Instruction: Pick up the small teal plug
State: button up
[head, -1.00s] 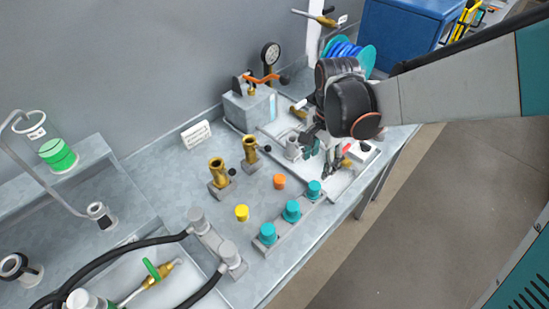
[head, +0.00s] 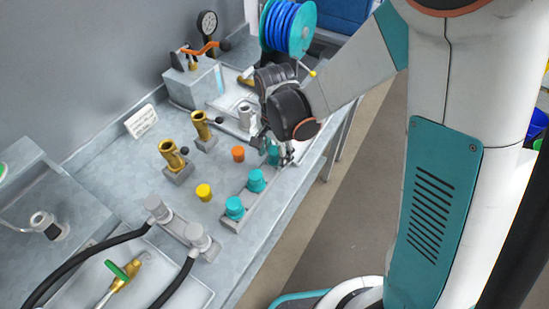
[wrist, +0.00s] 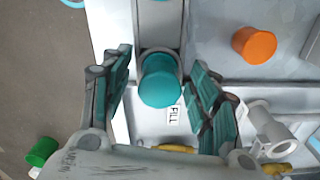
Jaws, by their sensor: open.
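Teal plugs stand in a row on a grey rack (head: 228,222). The near teal plug (head: 235,207) and the middle teal plug (head: 256,180) show clearly in the head view. The far-end teal plug (wrist: 160,82) sits upright in its grey holder in the wrist view. In the head view it is largely hidden by my gripper (head: 277,151). My gripper (wrist: 160,68) is open, with one finger on each side of this plug and a visible gap to both. Which plug counts as the small one I cannot tell by size.
An orange plug (head: 238,154) and a yellow plug (head: 203,192) stand beside the rack. Brass fittings (head: 172,154) are farther left. Black hoses (head: 95,262) run at front left. A label reading FILL (wrist: 173,114) lies close to the far-end plug.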

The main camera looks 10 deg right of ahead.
aim_at(275, 149)
jog(key=c, duration=1.2)
jog(key=shift+o, duration=0.2)
jog(key=shift+s, duration=0.1)
notch_tip(275, 149, up, 20)
jog(key=p, duration=1.3)
jog(key=shift+p, duration=0.35)
